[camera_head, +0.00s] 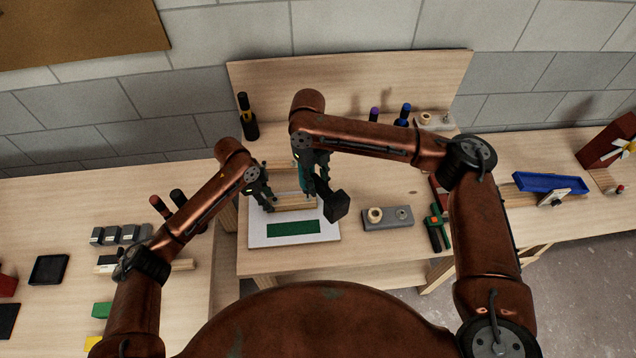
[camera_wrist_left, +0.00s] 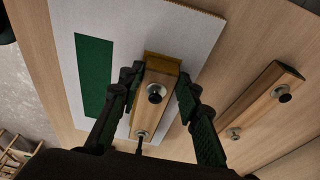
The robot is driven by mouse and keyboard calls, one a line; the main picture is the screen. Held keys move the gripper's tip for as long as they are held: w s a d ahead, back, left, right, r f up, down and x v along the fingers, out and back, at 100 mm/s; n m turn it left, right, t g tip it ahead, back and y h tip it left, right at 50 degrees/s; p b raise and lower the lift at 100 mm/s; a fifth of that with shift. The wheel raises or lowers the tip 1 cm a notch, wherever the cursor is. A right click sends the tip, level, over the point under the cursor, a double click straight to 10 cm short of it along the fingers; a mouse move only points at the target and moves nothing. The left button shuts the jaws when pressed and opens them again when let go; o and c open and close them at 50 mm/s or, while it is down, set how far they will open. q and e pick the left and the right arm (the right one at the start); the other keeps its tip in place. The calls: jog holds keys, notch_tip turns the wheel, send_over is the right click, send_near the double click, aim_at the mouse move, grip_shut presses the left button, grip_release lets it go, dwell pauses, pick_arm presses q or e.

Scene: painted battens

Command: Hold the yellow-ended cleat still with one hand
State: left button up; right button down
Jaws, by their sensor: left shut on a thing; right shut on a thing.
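The yellow-ended cleat (camera_wrist_left: 152,95) is a short wooden batten with a dull yellow end and two round metal fittings. It lies on a white board (camera_wrist_left: 210,30) on the table. My left gripper (camera_wrist_left: 158,88) is shut on it, one finger on each side. My right gripper (camera_head: 313,188) is shut on a dark tool with a black block head (camera_head: 336,207), held over the cleat's right end. The tool's grip is mostly hidden by the fingers.
A second, dark-ended batten (camera_wrist_left: 258,98) lies beside the cleat. A green rectangle (camera_head: 293,228) marks the board's front. A grey block with round fittings (camera_head: 387,218) and a green-and-black tool (camera_head: 436,229) lie to the right.

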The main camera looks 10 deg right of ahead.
jog(key=shift+r, duration=0.15)
jog(key=shift+r, duration=2.45)
pick_arm(q)
jog(key=o, duration=1.2)
jog(key=shift+c, duration=0.2)
jog(key=v, duration=1.2)
pick_arm(e)
jog(key=shift+f, duration=0.1)
